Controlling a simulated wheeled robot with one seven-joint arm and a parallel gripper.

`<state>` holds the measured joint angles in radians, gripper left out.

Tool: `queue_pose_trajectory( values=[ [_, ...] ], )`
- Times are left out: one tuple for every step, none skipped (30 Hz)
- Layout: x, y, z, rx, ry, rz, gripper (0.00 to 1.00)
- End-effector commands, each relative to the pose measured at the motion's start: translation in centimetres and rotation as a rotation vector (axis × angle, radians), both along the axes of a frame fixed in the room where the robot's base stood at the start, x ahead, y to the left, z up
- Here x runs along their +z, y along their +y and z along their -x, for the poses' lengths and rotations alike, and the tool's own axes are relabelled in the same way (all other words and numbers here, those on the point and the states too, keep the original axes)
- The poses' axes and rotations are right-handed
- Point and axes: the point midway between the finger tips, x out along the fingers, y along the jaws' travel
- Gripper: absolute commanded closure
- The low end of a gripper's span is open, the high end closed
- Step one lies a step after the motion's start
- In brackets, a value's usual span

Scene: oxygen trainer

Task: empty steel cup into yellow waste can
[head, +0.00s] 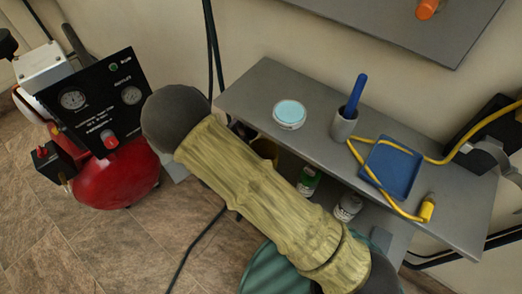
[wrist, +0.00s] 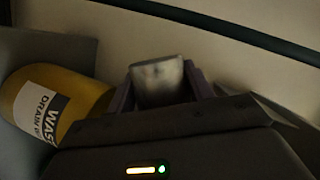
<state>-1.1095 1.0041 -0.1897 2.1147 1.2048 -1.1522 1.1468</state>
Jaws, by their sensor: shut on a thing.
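My gripper (wrist: 161,90) is shut on the steel cup (wrist: 158,76), which shows in the wrist view as a pale grey shape between the two dark jaws. What is inside the cup cannot be seen. The yellow waste can (wrist: 88,103), with a black and white label, is to the left of the cup and apart from it in that view. In the head view a small part of the yellow can (head: 266,149) shows under the shelf, beside my arm. My gripper and the held cup are hidden there behind my arm.
A grey shelf (head: 247,92) carries a light blue tin (head: 289,114), a grey cup (head: 343,126) with a blue-handled tool, a blue tray (head: 392,168) and a yellow hose (head: 480,124). Under it stand a green bottle (head: 308,181) and a white bottle (head: 347,207). A red compressor (head: 115,180) is at left.

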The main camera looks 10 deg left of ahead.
Motion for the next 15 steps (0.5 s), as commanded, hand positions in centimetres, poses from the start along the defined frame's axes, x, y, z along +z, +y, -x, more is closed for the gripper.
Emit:
queue_pose_trajectory(
  values=[
    [0.02, 0.03, 0.02, 0.002, -0.004, -0.006, 0.76],
    [0.05, 0.05, 0.03, 0.002, -0.006, -0.011, 0.76],
    [0.08, 0.06, 0.05, 0.003, -0.008, -0.017, 0.76],
    [0.10, 0.07, 0.05, 0.003, -0.010, -0.020, 0.76],
    [0.09, 0.08, 0.06, 0.003, -0.011, -0.024, 0.76],
    [0.01, 0.10, 0.09, 0.004, -0.014, -0.028, 0.76],
    [-0.05, 0.11, 0.10, 0.004, -0.016, -0.031, 0.76],
    [-0.09, 0.12, 0.11, 0.004, -0.019, -0.036, 0.76],
    [-0.16, 0.15, 0.14, 0.005, -0.022, -0.044, 0.76],
    [-0.21, 0.16, 0.14, 0.005, -0.025, -0.050, 0.76],
    [-0.26, 0.17, 0.16, 0.006, -0.028, -0.056, 0.76],
    [-0.32, 0.20, 0.19, 0.007, -0.032, -0.065, 0.76],
    [-0.37, 0.21, 0.21, 0.006, -0.036, -0.071, 0.76],
    [-0.42, 0.23, 0.23, 0.007, -0.039, -0.078, 0.76],
    [-0.49, 0.27, 0.28, 0.009, -0.043, -0.089, 0.76]
  ],
)
